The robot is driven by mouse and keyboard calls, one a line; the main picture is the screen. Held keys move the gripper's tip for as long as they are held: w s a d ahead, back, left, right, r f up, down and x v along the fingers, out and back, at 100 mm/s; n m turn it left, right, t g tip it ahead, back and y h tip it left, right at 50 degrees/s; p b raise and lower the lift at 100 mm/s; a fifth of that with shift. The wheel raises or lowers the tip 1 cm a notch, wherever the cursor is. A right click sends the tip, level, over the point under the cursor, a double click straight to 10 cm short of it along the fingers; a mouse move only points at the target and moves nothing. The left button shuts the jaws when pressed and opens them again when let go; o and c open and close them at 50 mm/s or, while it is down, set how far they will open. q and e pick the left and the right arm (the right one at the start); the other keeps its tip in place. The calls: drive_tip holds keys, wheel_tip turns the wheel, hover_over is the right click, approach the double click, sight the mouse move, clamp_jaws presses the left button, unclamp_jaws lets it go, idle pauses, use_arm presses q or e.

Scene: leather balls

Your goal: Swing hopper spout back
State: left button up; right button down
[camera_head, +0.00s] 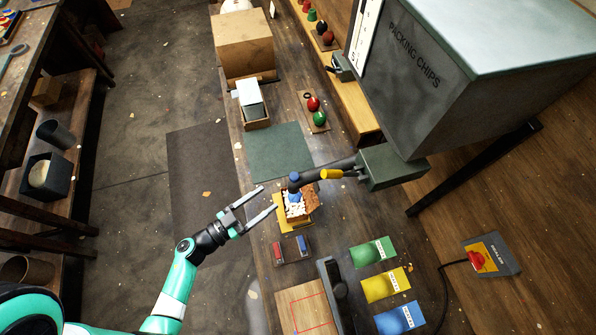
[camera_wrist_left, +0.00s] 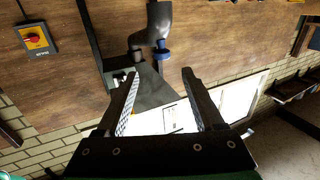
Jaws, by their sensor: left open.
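The grey hopper (camera_head: 440,75) lettered PACKING CHIPS fills the upper right of the head view. Its dark spout (camera_head: 309,177) reaches left from a grey-green block (camera_head: 393,167), with a yellow sleeve (camera_head: 331,174) and a blue piece (camera_head: 294,178) at its outer end. That end hangs over a small open box (camera_head: 288,224) holding white chips. My left gripper (camera_head: 269,198) is open and empty, just left of the box and spout end, apart from the spout. The left wrist view shows the open fingers (camera_wrist_left: 158,76) with a dark tube and blue piece beyond them. My right gripper is out of view.
Red and blue blocks (camera_head: 291,249) lie below the box. Green, yellow and blue packets (camera_head: 380,285) lie at the lower right, near a red button box (camera_head: 490,256). A green mat (camera_head: 279,151) lies above the spout end. A cardboard box (camera_head: 243,45) stands at the far end.

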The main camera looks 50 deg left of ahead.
sight(294, 176)
use_arm(q)
drive_tip(key=w, duration=0.4)
drive_tip(key=w+b, duration=0.1)
drive_tip(key=w, duration=0.7)
drive_tip(key=shift+d+r+b, duration=0.15)
drive_tip(key=shift+d+b, duration=0.15)
drive_tip(key=shift+b, duration=0.05)
clamp_jaws()
idle(0.8)
